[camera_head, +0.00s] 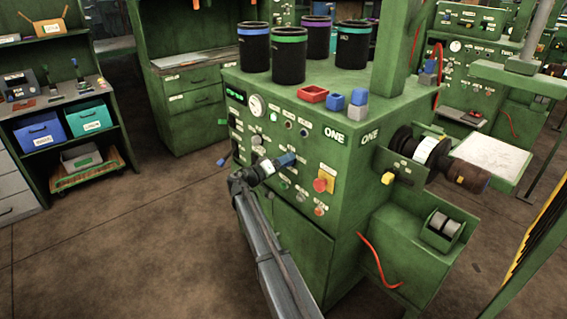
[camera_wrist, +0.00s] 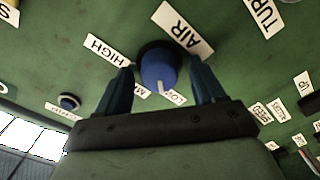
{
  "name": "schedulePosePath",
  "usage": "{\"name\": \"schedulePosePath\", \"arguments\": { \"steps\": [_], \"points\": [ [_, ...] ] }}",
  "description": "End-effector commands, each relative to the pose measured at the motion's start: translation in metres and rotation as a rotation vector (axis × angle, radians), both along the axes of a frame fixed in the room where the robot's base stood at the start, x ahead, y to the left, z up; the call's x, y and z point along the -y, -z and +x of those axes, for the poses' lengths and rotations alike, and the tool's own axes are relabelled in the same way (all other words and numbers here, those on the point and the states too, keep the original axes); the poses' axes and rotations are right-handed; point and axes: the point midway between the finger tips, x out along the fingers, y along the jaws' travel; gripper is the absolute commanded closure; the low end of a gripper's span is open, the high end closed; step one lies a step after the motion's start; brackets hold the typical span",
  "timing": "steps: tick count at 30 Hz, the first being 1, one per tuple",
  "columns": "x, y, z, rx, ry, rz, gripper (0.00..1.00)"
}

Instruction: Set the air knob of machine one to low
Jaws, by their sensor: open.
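Machine ONE (camera_head: 335,200) is a green cabinet with a control panel on its front. The air knob (camera_wrist: 158,70) is blue with a black base, below the AIR label (camera_wrist: 183,28) in the wrist view. Its white line points down, between a label starting with M (camera_wrist: 141,91) and the LOW label (camera_wrist: 175,98). The HIGH label (camera_wrist: 105,49) is to its left. My gripper (camera_wrist: 161,78) is open, one dark blue finger on each side of the knob; I cannot tell whether they touch it. In the head view my gripper (camera_head: 288,159) is at the panel and hides the knob.
A red emergency-style button (camera_head: 320,185) on a yellow plate is right of my gripper on the panel. A round gauge (camera_head: 257,105) is above. Dark cups (camera_head: 288,62) stand on the machine's top.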

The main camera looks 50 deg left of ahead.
Motion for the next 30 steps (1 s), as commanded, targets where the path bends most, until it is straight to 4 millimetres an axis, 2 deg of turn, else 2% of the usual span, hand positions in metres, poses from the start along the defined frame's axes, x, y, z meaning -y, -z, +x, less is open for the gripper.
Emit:
{"name": "schedulePosePath", "arguments": {
  "steps": [4, 8, 21, 30],
  "points": [
    [0.0, 0.0, -0.004, 0.001, -0.001, 0.0, 0.32],
    [0.0, 0.0, -0.017, 0.0, -0.002, 0.0, 0.32],
    [0.0, 0.0, -0.099, 0.0, -0.001, 0.0, 0.32],
    [0.0, 0.0, -0.133, -0.001, -0.001, 0.0, 0.32]
  ]
}}
